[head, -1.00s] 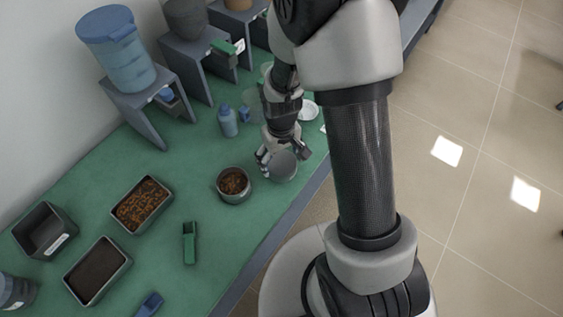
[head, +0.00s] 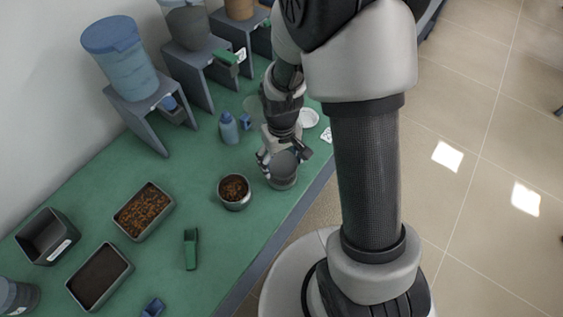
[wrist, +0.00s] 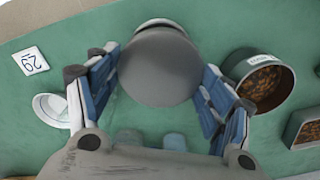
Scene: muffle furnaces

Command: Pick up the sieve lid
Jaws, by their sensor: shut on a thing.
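The sieve lid (head: 284,162) is a round grey disc near the right edge of the green table. My gripper (head: 282,150) is at its far side, shut on it. In the wrist view the lid (wrist: 160,65) fills the space between the blue-padded fingers of my gripper (wrist: 160,75). A grey metal sieve body (head: 283,183) shows under the lid in the head view. A pale rim (wrist: 160,23) shows just past the lid in the wrist view. Whether lid and body touch is hard to tell.
A metal bowl of brown bits (head: 234,203) stands just left of the lid. A white dish (head: 308,117) and a number tag (head: 326,135) lie behind. The table's front edge is close.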

